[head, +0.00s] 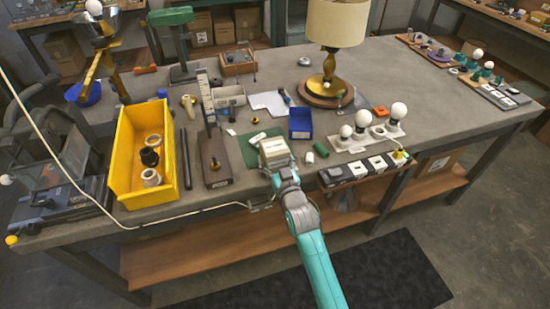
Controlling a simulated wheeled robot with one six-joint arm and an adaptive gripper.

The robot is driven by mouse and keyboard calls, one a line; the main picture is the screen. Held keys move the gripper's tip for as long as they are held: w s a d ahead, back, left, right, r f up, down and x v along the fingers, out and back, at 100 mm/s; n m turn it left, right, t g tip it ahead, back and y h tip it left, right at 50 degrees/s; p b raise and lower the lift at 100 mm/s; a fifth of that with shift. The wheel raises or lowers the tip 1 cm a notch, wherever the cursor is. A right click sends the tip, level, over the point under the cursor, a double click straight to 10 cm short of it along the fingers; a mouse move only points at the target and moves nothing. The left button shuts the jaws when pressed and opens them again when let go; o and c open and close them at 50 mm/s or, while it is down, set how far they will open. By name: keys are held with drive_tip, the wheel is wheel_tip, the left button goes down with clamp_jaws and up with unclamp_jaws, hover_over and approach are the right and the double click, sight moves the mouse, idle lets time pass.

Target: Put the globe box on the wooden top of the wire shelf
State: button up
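I see no wire shelf with a wooden top that I can make out clearly.
A yellow bin (126,172) with sockets stands left on the workbench (440,98). A blue bin (300,123), a board with white bulbs (366,137) and a brass lamp (329,88) are to the right. A wooden lower shelf (215,250) runs beneath. A dark mat (380,275) lies on the floor.

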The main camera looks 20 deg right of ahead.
drive_tip(key=shift+f, duration=0.1)
drive_tip(key=o, duration=1.4)
drive_tip(key=shift+f, duration=0.1)
drive_tip(key=shift+r, duration=0.2)
drive_tip(key=shift+s, duration=0.3)
drive_tip(key=s, duration=1.1)
drive_tip(key=shift+s, duration=0.25)
drive_tip(key=shift+r, duration=0.1)
